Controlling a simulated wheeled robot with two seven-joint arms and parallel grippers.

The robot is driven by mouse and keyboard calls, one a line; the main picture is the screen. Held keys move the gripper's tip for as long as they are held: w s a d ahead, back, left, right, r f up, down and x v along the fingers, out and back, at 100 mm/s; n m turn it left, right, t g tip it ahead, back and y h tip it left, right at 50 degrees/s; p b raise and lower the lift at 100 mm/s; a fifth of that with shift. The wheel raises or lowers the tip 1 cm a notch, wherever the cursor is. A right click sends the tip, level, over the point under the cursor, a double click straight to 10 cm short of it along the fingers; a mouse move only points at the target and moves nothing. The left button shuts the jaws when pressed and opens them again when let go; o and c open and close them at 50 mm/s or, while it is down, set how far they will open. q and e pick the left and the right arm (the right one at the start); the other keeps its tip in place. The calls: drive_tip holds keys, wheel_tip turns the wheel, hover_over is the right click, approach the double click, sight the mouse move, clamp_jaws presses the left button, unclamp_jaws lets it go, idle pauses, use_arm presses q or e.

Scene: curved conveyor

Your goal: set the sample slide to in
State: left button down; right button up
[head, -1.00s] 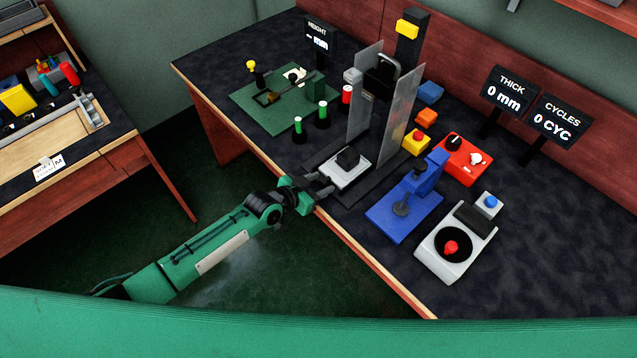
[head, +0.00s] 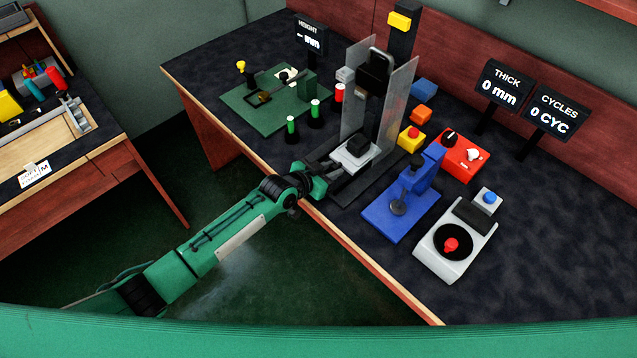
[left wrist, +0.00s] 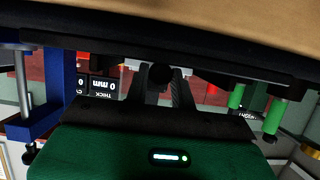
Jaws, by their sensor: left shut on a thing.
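The sample slide (head: 351,159) is a pale plate with a dark block (head: 356,146) on top. It sits on a dark track (head: 352,188), close to or partly between two clear upright guards (head: 398,95) below the black press head (head: 376,70). A bare length of track shows in front of it. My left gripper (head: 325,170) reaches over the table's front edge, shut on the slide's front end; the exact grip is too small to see. In the left wrist view its dark fingers (left wrist: 163,82) are close together, with the held part mostly hidden. My right gripper is not in view.
A blue press stand (head: 398,208) and a pale unit with a red button (head: 451,245) are right of the track. Green posts (head: 315,112) and a green fixture board (head: 262,112) are on its left. A yellow button box (head: 409,139) stands close to the right guard.

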use_arm(q)
drive_tip(key=shift+w+d, duration=0.2)
drive_tip(key=c, duration=1.2)
unclamp_jaws()
drive_tip(key=shift+s+a, duration=0.1)
drive_tip(key=v, duration=1.3)
drive_tip(key=shift+s+a+r+b, duration=0.15)
drive_tip(key=shift+a+r+b, duration=0.05)
drive_tip(key=shift+b, duration=0.1)
